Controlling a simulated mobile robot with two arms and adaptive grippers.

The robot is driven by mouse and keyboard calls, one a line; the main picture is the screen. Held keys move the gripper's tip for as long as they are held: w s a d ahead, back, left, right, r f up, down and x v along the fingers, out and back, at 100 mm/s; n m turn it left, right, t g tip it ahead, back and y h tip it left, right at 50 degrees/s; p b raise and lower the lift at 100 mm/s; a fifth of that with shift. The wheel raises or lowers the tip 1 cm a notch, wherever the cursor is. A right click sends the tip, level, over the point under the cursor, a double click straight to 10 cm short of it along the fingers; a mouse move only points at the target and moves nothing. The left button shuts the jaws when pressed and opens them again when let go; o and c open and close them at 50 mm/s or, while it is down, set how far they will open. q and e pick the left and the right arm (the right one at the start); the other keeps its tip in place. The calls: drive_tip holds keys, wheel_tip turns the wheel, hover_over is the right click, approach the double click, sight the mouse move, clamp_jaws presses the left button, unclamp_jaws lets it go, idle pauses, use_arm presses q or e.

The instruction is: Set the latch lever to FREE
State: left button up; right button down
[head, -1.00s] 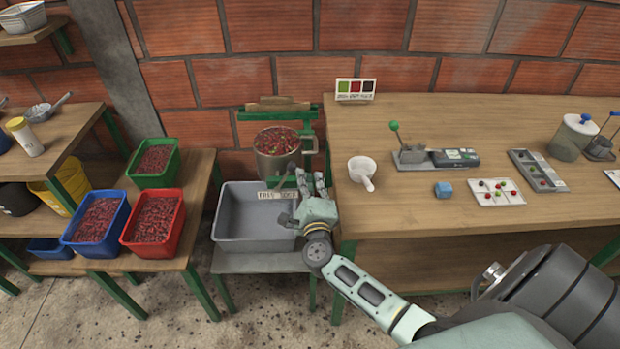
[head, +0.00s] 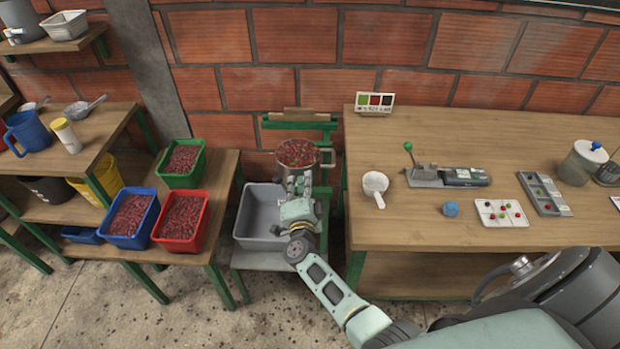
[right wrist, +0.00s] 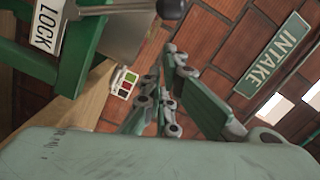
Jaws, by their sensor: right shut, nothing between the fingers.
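In the right wrist view, a grey metal bar ending in a dark round knob (right wrist: 173,8) shows at the top edge; it looks like the latch lever. It lies beside a white LOCK label (right wrist: 46,25) on a green frame. No FREE label is in view. My right gripper (right wrist: 167,75) is shut and empty, apart from the knob, which shows above it in the picture. In the head view my right gripper (head: 300,184) is in front of the metal pot (head: 324,158) of red cherries and hides the lever area. My left gripper is out of view.
A grey bin (head: 250,240) stands below the pot. The wooden workbench (head: 420,225) is close on the right, with a white cup (head: 375,185) near its left end. A green INTAKE sign (right wrist: 272,56) is on the right in the wrist view.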

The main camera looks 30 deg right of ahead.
drive_tip(key=shift+w+a+n, duration=0.3)
drive_tip(key=shift+w+a, duration=0.1)
drive_tip(key=shift+a, duration=0.2)
drive_tip(key=shift+w+a+n, duration=0.3)
drive_tip(key=shift+w+a, duration=0.05)
drive_tip(key=shift+a, duration=0.2)
